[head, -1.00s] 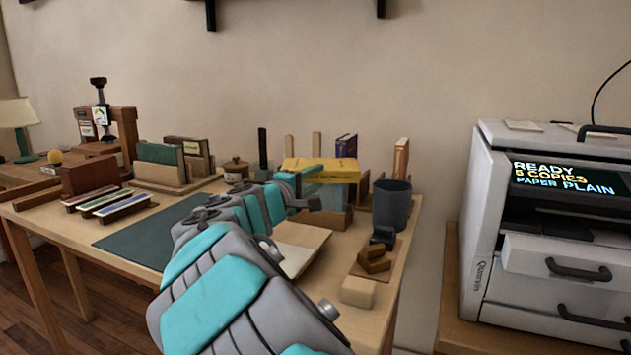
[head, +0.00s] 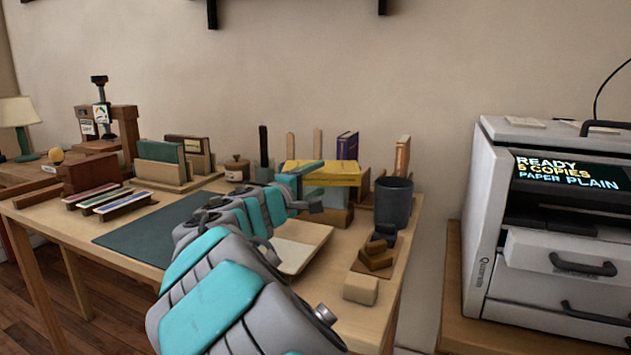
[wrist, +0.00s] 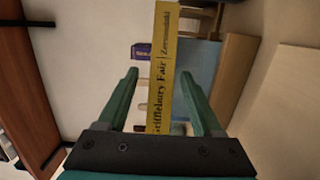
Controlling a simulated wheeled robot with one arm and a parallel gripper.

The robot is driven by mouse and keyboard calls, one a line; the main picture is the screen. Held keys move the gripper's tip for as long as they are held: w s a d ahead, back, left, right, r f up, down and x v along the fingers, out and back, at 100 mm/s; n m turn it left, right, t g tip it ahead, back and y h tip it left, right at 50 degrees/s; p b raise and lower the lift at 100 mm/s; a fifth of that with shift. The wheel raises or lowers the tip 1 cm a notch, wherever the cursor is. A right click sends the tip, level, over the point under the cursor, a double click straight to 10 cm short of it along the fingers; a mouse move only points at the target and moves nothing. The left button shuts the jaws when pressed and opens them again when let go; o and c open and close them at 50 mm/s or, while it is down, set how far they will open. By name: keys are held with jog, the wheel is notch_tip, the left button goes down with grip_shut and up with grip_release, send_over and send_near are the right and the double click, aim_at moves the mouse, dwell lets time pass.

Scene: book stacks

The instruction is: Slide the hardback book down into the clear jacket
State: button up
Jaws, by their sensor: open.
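A yellow hardback book (head: 322,166) is at the back of the table, just beyond my gripper. In the wrist view its yellow spine (wrist: 164,60) has dark lettering and runs between my fingers. A pale blue, see-through-looking panel (wrist: 198,65) is beside the book there, and a pale blue part (head: 333,194) also shows under it in the head view. It may be the clear jacket; its opening is hidden. My gripper (wrist: 160,74) is open, one green finger on each side of the spine, with visible gaps. My gripper (head: 308,190) is partly hidden in the head view.
A dark cup (head: 393,203) and a tray with small blocks (head: 376,258) are to the right. A green mat (head: 150,233), book racks (head: 165,155) and a press (head: 103,118) are to the left. A grey copier (head: 490,225) stands beyond the right edge.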

jog(key=shift+r, duration=0.25)
jog(key=shift+r+p, duration=0.5)
jog(key=shift+p, duration=0.25)
jog(key=b+v, duration=0.1)
jog(key=v, duration=1)
jog(key=shift+w+f, duration=0.1)
jog(key=shift+f, duration=0.05)
jog(key=shift+s+a, duration=0.3)
jog(key=shift+s, duration=0.25)
jog(key=shift+o, duration=0.3)
